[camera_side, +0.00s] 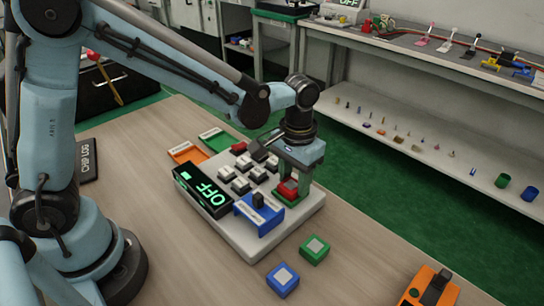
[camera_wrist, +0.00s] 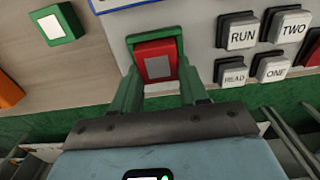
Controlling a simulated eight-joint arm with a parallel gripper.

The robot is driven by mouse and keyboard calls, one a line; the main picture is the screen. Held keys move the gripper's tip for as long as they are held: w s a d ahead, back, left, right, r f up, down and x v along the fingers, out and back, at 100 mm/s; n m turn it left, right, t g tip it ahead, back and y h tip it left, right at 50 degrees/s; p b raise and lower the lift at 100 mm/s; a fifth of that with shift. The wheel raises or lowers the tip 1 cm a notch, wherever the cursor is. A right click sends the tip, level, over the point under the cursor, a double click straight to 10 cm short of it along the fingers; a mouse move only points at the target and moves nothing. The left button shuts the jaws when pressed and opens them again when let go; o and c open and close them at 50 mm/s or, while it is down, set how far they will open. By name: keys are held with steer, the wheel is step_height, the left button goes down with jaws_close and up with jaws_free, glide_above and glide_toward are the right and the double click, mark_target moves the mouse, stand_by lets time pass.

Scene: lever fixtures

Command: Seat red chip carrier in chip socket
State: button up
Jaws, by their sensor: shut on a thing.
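The red chip carrier (camera_side: 288,188), a small red block with a grey top plate, is between the fingers of my gripper (camera_side: 291,180) at the right end of the grey panel. In the wrist view the carrier (camera_wrist: 156,60) shows between the two green fingers of my gripper (camera_wrist: 158,80), which are shut on its sides. A green chip socket (camera_side: 298,202) shows around and under the carrier. Its green edge (camera_wrist: 150,37) also shows along the carrier's far side in the wrist view. How deep the carrier sits in it cannot be told.
A green chip carrier (camera_side: 314,250) and a blue one (camera_side: 282,280) lie on the wooden table. An orange device (camera_side: 430,288) stands at front right.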

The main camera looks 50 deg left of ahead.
mark_target(295, 182)
steer(key=o, duration=1.1)
step_height(295, 182, up, 13)
steer(key=shift+s+a+f+t, duration=0.6)
steer(key=shift+s+a+t, duration=0.75)
steer(key=shift+a, duration=0.55)
steer(key=shift+s+a+f+t, duration=0.65)
steer(key=shift+s+a+t, duration=0.4)
steer(key=shift+s+a, duration=0.8)
steer(key=shift+s+a+f+t, duration=0.6)
steer(key=shift+s+a+t, duration=0.7)
steer(key=shift+a, duration=0.7)
steer(key=shift+s, duration=0.1)
